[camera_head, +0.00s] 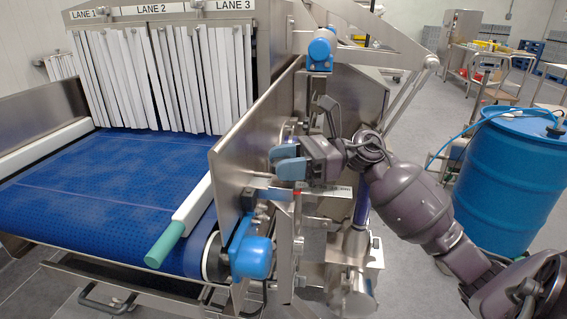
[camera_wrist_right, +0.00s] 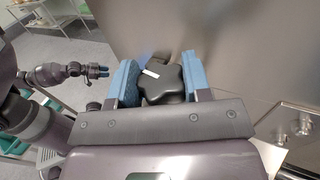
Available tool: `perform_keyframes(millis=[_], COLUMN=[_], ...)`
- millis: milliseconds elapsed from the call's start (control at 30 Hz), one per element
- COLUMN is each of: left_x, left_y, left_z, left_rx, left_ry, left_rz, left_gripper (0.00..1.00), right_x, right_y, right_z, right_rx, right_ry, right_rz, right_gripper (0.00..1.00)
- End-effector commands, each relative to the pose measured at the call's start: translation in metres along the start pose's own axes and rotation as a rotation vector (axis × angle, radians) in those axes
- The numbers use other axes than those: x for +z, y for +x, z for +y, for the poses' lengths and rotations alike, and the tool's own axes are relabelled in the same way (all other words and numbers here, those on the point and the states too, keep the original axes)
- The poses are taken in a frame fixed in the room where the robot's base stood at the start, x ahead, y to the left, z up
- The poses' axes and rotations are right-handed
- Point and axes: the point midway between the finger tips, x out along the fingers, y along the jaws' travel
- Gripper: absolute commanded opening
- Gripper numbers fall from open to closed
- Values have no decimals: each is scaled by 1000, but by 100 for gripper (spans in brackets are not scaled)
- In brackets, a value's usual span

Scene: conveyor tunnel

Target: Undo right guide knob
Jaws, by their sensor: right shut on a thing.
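My right gripper (camera_head: 286,161) is at the outer face of the steel side plate (camera_head: 245,165) in the head view. In the right wrist view, the black star-shaped knob (camera_wrist_right: 164,84) with a white mark sits between the blue fingers of my right gripper (camera_wrist_right: 163,80), which is shut on it. Steel sheet lies behind the knob. In the head view the fingers hide the knob. My left gripper (camera_wrist_right: 103,71) shows small at the left of the right wrist view, away from the knob; its jaw gap is too small to judge.
The blue belt (camera_head: 110,180) runs under white strip curtains (camera_head: 150,80), beside a white guide rail with a green end (camera_head: 165,245). A blue motor (camera_head: 252,257) sits below my right gripper. A blue drum (camera_head: 510,175) stands right of my right arm.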

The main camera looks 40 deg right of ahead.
Motion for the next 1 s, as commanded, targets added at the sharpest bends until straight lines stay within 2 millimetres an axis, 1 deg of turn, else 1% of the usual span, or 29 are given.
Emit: perform_keyframes(millis=[33,67,200,233,500,633,767,1000], left_x=[1,1,3,3,4,5,6,8], left_y=[0,0,0,0,0,1,1,1], left_z=[0,0,0,0,-1,-1,-1,-1], left_rx=[0,0,0,0,0,1,1,1], left_ry=[0,0,1,1,4,5,5,5], left_rz=[-1,-2,-6,-6,-9,-11,-13,-17], left_gripper=[42,42,42,42,42,42,42,42], right_x=[0,0,0,0,0,0,-1,-1], right_y=[0,0,0,0,-1,-9,-28,-72], right_z=[0,0,0,0,0,0,-1,-1], right_rx=[0,0,0,0,-1,-3,-4,-4], right_ry=[1,1,1,1,0,1,2,3], right_rz=[1,1,1,1,1,1,3,2], right_gripper=[21,46,67,70,70,70,70,70])
